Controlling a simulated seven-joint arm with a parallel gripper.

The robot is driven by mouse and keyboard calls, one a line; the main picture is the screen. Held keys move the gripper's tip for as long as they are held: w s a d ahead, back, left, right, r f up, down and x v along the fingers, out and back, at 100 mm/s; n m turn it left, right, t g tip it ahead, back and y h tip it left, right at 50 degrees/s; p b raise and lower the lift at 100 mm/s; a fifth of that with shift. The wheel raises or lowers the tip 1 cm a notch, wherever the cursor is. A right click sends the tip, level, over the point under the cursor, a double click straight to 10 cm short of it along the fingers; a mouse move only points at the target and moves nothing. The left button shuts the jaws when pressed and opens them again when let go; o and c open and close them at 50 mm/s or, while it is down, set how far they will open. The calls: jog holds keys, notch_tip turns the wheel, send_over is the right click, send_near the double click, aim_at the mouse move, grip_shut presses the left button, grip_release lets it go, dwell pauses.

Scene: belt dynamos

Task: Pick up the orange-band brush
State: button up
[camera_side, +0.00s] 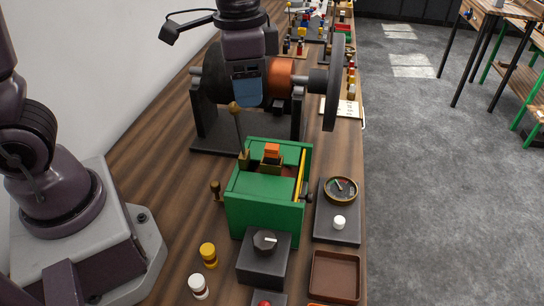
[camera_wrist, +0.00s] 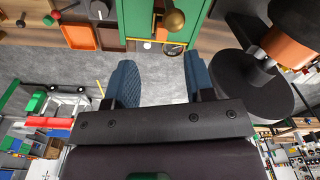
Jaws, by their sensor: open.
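In the side view, an orange-topped block (camera_side: 271,151), which looks like the orange-band brush, sits upright in a brass holder on the green box (camera_side: 262,217). Its lower part is hidden in the holder. My gripper (camera_side: 247,101) is above and behind it, in front of the machine with the orange coil, with nothing held. In the wrist view my gripper (camera_wrist: 160,82) has its two blue fingers apart, with floor visible between them. The green box (camera_wrist: 136,18) shows at the top of that view; I cannot make out the orange block there.
A brass-knobbed rod (camera_side: 236,125) rises close to my gripper. The machine (camera_side: 293,78) with its dark wheel (camera_side: 334,84) stands behind. A gauge (camera_side: 341,189), a black dial box (camera_side: 264,255), a brown tray (camera_side: 335,277) and yellow (camera_side: 208,255) and white (camera_side: 199,287) cylinders stand nearby.

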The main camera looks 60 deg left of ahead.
aim_at(272, 146)
jog(key=w+f+m, duration=0.1)
jog(key=f, duration=0.3)
jog(key=w+d+f+m, duration=0.1)
jog(key=f, duration=0.4)
jog(key=w+f+m, duration=0.1)
jog(key=f, duration=0.3)
jog(key=shift+w+d+f+m+g, duration=0.15)
jog(key=shift+d+m+g, duration=0.15)
jog(key=shift+d, duration=0.05)
grip_shut()
